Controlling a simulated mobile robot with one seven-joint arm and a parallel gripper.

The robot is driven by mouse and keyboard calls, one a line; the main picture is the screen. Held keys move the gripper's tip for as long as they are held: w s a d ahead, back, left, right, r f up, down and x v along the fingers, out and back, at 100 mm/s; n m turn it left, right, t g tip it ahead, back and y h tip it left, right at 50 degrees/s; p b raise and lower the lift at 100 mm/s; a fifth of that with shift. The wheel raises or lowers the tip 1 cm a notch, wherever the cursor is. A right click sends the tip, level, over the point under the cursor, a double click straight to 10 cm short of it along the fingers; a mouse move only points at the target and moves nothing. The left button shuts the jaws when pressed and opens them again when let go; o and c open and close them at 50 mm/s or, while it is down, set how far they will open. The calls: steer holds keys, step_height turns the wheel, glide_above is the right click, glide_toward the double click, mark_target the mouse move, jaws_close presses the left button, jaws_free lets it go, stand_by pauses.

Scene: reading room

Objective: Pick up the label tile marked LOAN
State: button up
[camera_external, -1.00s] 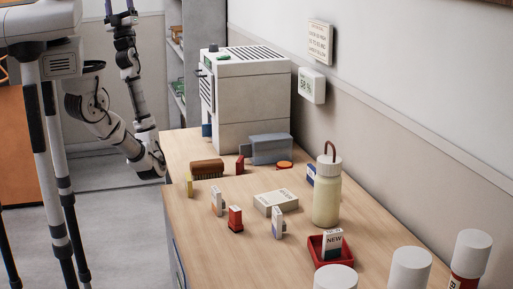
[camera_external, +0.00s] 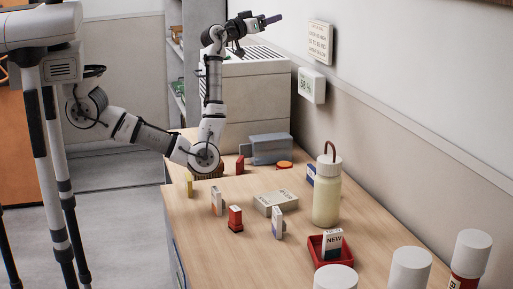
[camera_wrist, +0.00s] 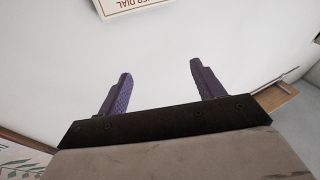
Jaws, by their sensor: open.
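No tile in view can be read as LOAN. A tile marked NEW (camera_external: 333,241) stands in a red tray (camera_external: 314,247) at the front right of the table. Other small upright tiles stand mid-table: a white and orange one (camera_external: 216,201), a white and blue one (camera_external: 278,222), and a blue and white one (camera_external: 311,174) behind the bottle; their lettering is too small to read. My gripper (camera_external: 270,19) is raised high above the back of the table near the wall, pointing right. In the wrist view my gripper (camera_wrist: 160,90) has its two purple fingers apart with nothing between them.
A cream bottle (camera_external: 326,195) stands right of a pale box (camera_external: 276,202). A red stamp-like object (camera_external: 235,219) stands mid-table. A grey machine (camera_external: 258,105) and a grey-blue device (camera_external: 268,149) are at the back. White-capped cylinders (camera_external: 410,268) crowd the front right. The front left tabletop is clear.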

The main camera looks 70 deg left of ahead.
steer(key=w+d+f+m+g+h+b, duration=0.1)
steer(key=w+d+f+m+g+h, duration=0.2)
steer(key=d, duration=0.6)
steer(key=w+d+f+h, duration=0.1)
steer(key=d+f+h, duration=0.1)
steer(key=d+f, duration=0.5)
steer(key=m+g+h+b, duration=0.3)
steer(key=g+b, duration=0.6)
steer(key=g, duration=0.2)
glide_above(280, 222)
steer(key=s+a, duration=0.3)
steer(key=s, duration=0.1)
step_height(280, 222, down, 23)
steer(key=x, duration=0.7)
steer(key=shift+d+f, duration=0.2)
steer(key=shift+f, duration=0.15)
steer(key=shift+x, duration=2.8)
steer(key=shift+s, duration=0.15)
steer(key=c, duration=1.1)
